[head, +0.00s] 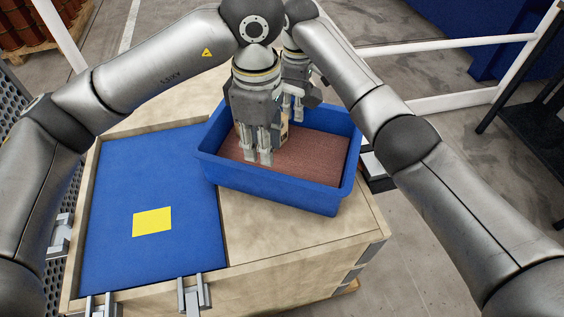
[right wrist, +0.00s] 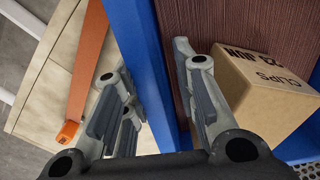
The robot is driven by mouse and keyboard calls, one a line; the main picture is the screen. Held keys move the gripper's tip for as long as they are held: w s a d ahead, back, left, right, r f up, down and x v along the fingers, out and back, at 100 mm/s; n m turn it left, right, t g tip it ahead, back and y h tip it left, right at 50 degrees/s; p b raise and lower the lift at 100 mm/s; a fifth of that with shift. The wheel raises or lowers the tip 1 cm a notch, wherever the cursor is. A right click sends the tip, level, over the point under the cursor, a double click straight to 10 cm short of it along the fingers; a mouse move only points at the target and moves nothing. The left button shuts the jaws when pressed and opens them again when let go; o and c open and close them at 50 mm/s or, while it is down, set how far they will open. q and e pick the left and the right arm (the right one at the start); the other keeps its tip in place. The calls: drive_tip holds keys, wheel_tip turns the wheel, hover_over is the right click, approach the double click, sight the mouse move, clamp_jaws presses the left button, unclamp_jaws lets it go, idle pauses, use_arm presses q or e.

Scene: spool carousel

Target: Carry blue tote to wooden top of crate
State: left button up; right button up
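The blue tote (head: 270,188) sits turned at an angle over the wooden top (head: 260,230) of the crate. Its floor is reddish brown, and its near left corner overlaps the blue panel's edge. I cannot tell if its base touches the wood. My left gripper (head: 257,158) points down inside the tote, its fingers apart, with nothing visible between them. My right gripper (head: 297,115) is behind it at the far wall, partly hidden. In the right wrist view my right gripper (right wrist: 158,100) is open, with the tote wall (right wrist: 145,50) between its fingers.
A cardboard box marked CLIPS (right wrist: 270,85) lies in the tote beside a right finger. An orange strip (right wrist: 88,75) lies on the wood outside the wall. A recessed blue panel (head: 120,200) with a yellow square (head: 152,222) fills the left. White rails (head: 450,103) stand behind.

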wheel_tip(320, 180, up, 10)
drive_tip(key=shift+f, duration=0.15)
idle(0.6)
